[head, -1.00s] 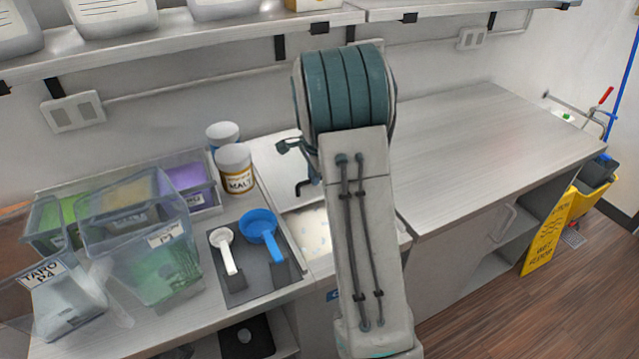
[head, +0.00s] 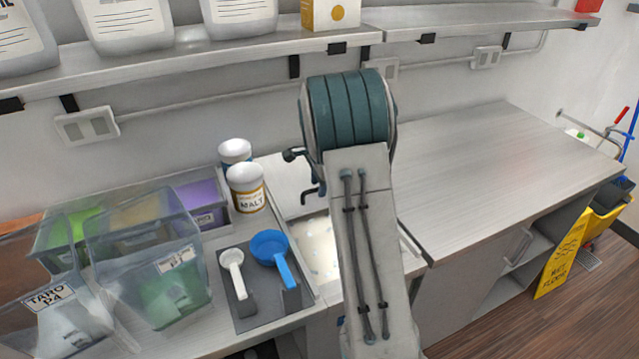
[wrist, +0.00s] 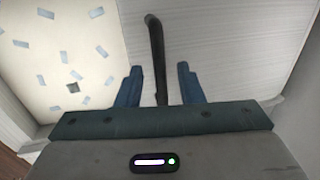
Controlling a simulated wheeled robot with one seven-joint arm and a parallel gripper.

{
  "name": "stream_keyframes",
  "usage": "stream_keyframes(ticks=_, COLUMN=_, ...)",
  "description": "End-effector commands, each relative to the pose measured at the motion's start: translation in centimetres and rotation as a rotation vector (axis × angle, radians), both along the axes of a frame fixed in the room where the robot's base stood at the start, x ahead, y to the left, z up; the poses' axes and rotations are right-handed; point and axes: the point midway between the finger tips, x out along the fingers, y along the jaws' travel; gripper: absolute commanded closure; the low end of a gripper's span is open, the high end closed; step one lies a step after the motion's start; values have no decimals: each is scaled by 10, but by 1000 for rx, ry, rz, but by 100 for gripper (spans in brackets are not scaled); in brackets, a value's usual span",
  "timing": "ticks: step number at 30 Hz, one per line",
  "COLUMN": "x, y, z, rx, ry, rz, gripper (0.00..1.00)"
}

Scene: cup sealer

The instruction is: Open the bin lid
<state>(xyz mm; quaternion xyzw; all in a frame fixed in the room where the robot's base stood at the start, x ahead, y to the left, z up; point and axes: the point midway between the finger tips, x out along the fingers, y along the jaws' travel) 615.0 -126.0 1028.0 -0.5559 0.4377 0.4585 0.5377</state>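The bin is set into the counter, with a speckled, ice-like filling (head: 318,245) showing in its open front part. The filling also shows at the left in the wrist view (wrist: 60,55). A pale flat lid panel (head: 283,175) lies behind the opening, partly hidden by my arm. In the wrist view the lid (wrist: 225,50) fills the right side, with a dark bar handle (wrist: 155,50) on it. My gripper (wrist: 158,72) has its two blue fingers apart, one on each side of the handle, with a visible gap on both sides. My arm mostly hides the gripper in the head view.
Left of the bin are a tray (head: 238,317) with white and blue scoops, a MALT jar (head: 246,190) and clear powder containers (head: 150,260). Bare counter (head: 470,150) lies to the right. A shelf (head: 200,62) runs above.

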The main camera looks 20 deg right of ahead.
Motion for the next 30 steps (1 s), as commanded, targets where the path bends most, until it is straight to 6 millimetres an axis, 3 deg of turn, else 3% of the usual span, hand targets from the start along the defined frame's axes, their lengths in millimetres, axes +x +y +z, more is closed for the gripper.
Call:
stream_keyframes(ticks=8, x=-1, y=0, z=8, rx=0, ry=-2, rz=-1, gripper=66)
stream_keyframes(ticks=21, x=-19, y=-2, z=98, rx=-1, ry=-5, rz=-1, gripper=66)
stream_keyframes(ticks=30, x=-27, y=-2, z=133, rx=0, ry=-1, rz=-2, gripper=66)
